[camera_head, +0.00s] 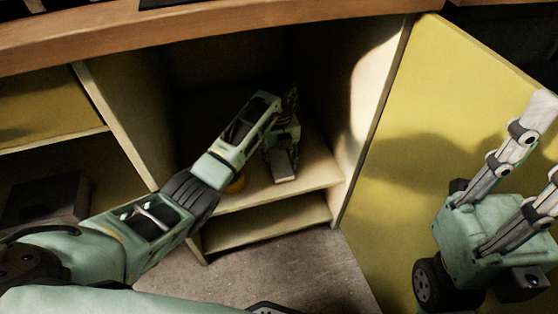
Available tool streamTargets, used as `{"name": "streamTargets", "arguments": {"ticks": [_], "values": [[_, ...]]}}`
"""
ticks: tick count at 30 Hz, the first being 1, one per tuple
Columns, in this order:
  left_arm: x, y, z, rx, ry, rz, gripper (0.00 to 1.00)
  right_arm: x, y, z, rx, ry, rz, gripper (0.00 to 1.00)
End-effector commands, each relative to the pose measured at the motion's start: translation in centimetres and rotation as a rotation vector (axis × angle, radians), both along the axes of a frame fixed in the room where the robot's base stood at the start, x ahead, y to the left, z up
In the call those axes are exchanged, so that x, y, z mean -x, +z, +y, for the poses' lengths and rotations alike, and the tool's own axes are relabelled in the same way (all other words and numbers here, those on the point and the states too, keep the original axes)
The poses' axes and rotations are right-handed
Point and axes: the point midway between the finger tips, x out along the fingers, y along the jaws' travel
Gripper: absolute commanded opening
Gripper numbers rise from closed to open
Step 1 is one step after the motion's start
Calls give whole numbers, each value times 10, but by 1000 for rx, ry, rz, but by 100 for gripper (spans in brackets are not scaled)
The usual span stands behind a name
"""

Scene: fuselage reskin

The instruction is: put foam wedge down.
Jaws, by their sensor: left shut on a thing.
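My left arm reaches from the left into the open cabinet (325,174). My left gripper (285,152) is inside it, low over the upper shelf. It is shut on the foam wedge, which is mostly hidden by the fingers and the dark interior; I cannot tell whether the wedge touches the shelf. My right gripper (518,180) is at the right, in front of the yellow door, with its two fingers apart and nothing between them.
The yellow door (395,185) stands open at the right. A wooden top (220,28) runs above the opening. A dark box (45,198) sits in the left compartment.

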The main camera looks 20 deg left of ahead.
Motion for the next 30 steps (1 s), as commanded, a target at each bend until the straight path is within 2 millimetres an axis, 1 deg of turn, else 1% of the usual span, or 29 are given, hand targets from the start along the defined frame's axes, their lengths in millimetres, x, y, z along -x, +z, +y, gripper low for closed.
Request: {"name": "streamTargets", "arguments": {"ticks": [7, 11, 12, 18, 26, 29, 30], "values": [[0, 1, 0, 0, 0, -1, 32, 0, 1, 0, 0, 0, 0, 17], [-1, -3, 0, -1, 0, -2, 32, 0, 0, 0, 1, 0, 0, 17], [-1, -2, 0, 0, 1, -2, 49, 0, 1, 0, 1, 0, -1, 17], [0, -2, 0, 0, 0, -2, 65, 0, 1, 0, 1, 0, 0, 17], [0, -2, 0, 0, 0, -1, 65, 0, 1, 0, 1, 0, -1, 17], [0, 2, -1, 1, -1, -2, 65, 0, 2, 0, 1, 0, -1, 17], [-1, 8, 0, 0, -1, -2, 65, 0, 6, 0, 0, 0, -4, 17]]}}
